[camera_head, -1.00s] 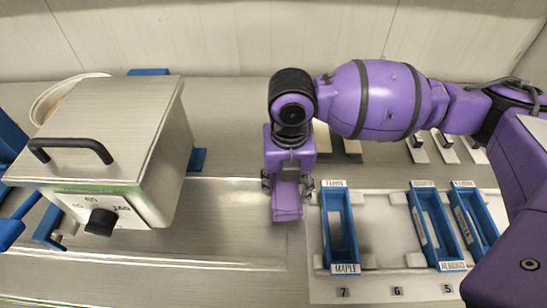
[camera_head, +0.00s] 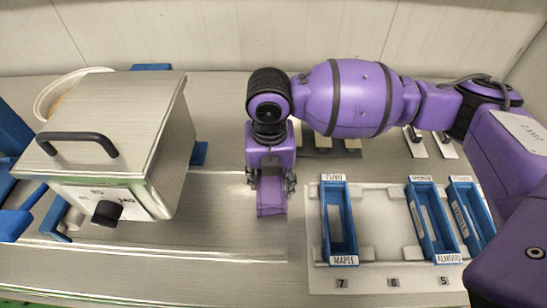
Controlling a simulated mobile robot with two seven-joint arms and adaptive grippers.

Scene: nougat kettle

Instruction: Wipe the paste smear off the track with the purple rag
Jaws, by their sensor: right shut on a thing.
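My right gripper (camera_head: 271,186) points down and is shut on the purple rag (camera_head: 271,205), whose lower end shows below the fingers. The rag is over the right end of the pale metal track (camera_head: 215,196), a long recessed strip on the bench. I cannot tell for sure whether the rag touches the track. I make out no paste smear; the gripper and rag hide part of the strip. My left gripper is not in view.
A boxy metal kettle (camera_head: 150,110) with a black handle and dial stands left, over the track's left part. Right of the rag is a white tray (camera_head: 376,235) with blue bins, including MAPLE (camera_head: 340,225) and ALMOND (camera_head: 425,225). Flat bench shows in front.

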